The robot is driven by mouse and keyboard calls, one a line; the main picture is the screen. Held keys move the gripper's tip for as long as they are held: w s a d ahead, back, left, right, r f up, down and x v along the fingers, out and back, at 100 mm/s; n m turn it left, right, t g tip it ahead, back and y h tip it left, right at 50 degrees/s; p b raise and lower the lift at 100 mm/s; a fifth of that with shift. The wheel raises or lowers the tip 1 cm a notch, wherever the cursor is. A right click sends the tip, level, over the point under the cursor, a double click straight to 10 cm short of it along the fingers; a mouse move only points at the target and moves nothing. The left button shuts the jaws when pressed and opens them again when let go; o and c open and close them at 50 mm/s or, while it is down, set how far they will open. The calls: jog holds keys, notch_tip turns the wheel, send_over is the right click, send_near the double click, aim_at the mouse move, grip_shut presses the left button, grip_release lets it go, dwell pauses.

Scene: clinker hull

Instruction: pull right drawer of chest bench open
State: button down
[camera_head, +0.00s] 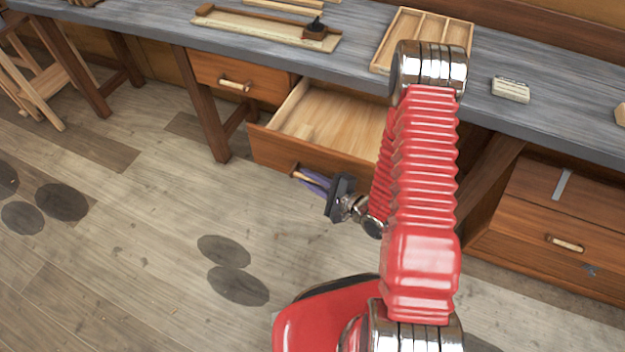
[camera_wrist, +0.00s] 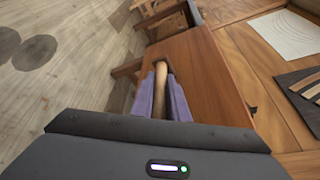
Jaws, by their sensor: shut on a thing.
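The right drawer (camera_head: 270,146) of the bench stands pulled out below the bench top, and its pale, empty-looking inside shows in the head view. Its brown front (camera_wrist: 208,75) also shows in the wrist view. My gripper (camera_head: 303,177) is at this front, with its purple fingers shut on the light wooden handle (camera_wrist: 162,72). One finger lies on each side of the handle. My red arm hides the right part of the drawer. The left drawer (camera_head: 225,76) is closed, with its own wooden handle.
The grey bench top (camera_head: 355,65) carries a divided wooden tray (camera_head: 380,52), a board with a dark tool (camera_head: 314,30) and a pale block (camera_head: 510,90). A brown drawer unit (camera_head: 530,210) stands at the right.

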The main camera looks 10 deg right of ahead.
jog(key=shift+s+a+f, duration=0.1)
jog(key=shift+s+f, duration=0.15)
jog(key=shift+s, duration=0.1)
jog(key=c, duration=2.1)
grip_release()
jog(key=shift+o, duration=0.5)
jog(key=shift+r, duration=0.1)
jog(key=shift+r, duration=0.1)
jog(key=v, duration=1.3)
jog(key=shift+s, duration=0.35)
